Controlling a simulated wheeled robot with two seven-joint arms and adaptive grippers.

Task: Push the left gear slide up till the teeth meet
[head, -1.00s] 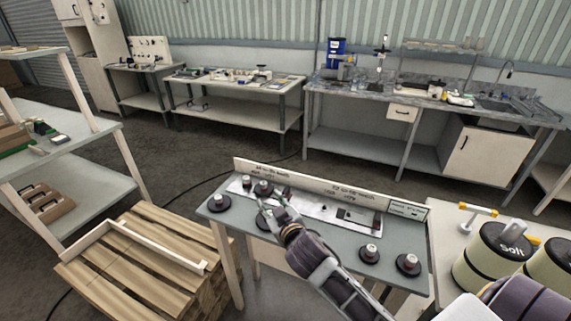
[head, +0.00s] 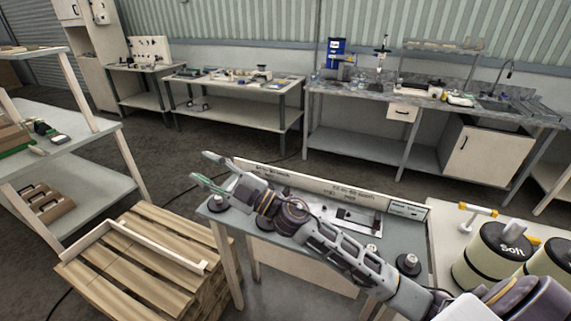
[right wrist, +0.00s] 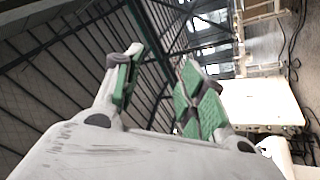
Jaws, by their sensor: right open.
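My right gripper (head: 203,167) is open and empty, raised over the left end of the bench (head: 225,225). Its green-padded fingers also show apart in the right wrist view (right wrist: 162,68), with nothing between them. The arm crosses in front of the metal plate (head: 318,212) and hides its left part, where the left gears and slide stood. The right part of the plate with a dark slot (head: 358,216) still shows. My left gripper is not in view.
A labelled board (head: 330,186) runs along the bench's back edge. Another dark gear (head: 408,264) lies at the right end.

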